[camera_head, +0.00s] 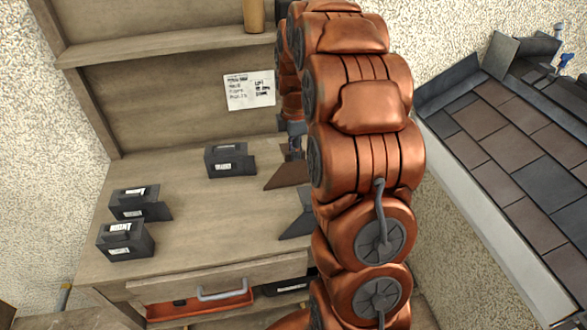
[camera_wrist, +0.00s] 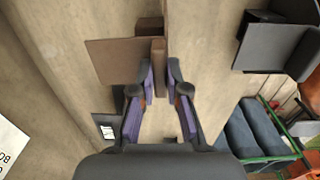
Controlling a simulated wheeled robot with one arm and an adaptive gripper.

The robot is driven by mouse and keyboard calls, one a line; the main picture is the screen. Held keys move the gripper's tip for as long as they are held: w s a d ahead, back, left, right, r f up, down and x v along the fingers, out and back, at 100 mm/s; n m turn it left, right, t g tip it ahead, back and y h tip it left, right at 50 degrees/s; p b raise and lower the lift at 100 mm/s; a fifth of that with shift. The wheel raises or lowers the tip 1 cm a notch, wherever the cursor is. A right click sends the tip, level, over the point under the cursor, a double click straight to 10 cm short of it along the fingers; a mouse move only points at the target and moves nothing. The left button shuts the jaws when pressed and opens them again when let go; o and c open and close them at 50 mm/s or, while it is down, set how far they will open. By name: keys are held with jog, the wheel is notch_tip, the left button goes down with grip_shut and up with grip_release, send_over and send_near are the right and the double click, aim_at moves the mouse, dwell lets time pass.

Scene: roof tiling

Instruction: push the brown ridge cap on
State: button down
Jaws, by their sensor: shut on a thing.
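The brown ridge cap (camera_wrist: 118,62) is in the wrist view, a flat brown plate with a narrow upright part (camera_wrist: 158,54) between my fingertips. My gripper (camera_wrist: 161,80) is shut on that upright part. In the head view the brown cap (camera_head: 286,174) shows at the workbench beside my arm, its right side hidden. I cannot tell whether it touches the bench top. The tiled roof (camera_head: 515,150), with brown and dark grey tiles, slopes at the right of the head view, well apart from the cap.
Black labelled holders (camera_head: 230,162) stand on the workbench (camera_head: 190,225). A dark grey cap (camera_head: 298,222) lies near its front right and shows in the wrist view (camera_wrist: 272,46). Grey caps (camera_head: 497,55) sit at the roof's top. My arm blocks the middle.

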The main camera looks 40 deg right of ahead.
jog(key=shift+r, duration=1.9)
